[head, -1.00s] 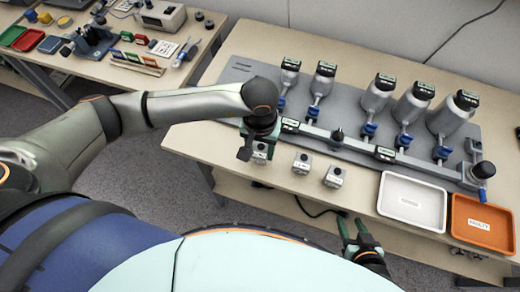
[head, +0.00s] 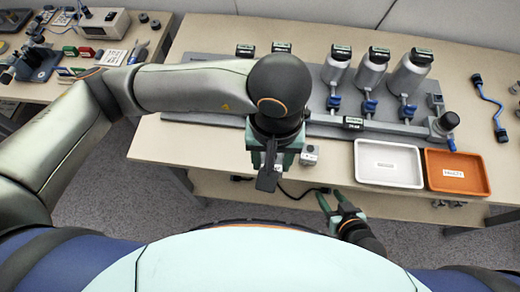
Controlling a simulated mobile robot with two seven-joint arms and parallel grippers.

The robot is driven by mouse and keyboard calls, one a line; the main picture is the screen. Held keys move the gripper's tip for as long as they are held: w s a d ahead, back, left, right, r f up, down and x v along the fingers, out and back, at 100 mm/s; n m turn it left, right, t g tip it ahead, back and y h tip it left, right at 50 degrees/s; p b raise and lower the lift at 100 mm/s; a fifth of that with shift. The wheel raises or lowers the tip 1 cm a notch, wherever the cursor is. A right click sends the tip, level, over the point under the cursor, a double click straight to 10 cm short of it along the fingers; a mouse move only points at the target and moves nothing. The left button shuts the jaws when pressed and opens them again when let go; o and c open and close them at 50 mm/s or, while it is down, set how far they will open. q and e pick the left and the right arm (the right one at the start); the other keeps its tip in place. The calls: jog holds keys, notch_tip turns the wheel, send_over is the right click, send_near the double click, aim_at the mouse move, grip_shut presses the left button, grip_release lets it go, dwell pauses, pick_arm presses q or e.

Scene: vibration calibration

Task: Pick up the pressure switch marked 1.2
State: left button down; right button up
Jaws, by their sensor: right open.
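One small grey pressure switch (head: 309,155) stands near the table's front edge, just right of my left gripper. Its marking is too small to read. My left gripper (head: 270,172) points down at the table's front edge. Its fingers are largely hidden by its own wrist, so I cannot tell whether they are open or hold anything. The other two switches seen earlier do not show clearly; the gripper and arm cover part of that area.
A white tray (head: 388,181) and an orange tray (head: 457,188) sit at the table's front right. Behind them is a grey manifold plate (head: 320,122) with several metal canisters and gauges. A side bench (head: 125,68) with tools stands at left.

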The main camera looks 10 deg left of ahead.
pick_arm(q)
jog(key=shift+r+p, duration=0.3)
jog(key=shift+r, duration=0.9)
jog(key=shift+s+d+r, duration=0.1)
jog(key=shift+r, duration=0.6)
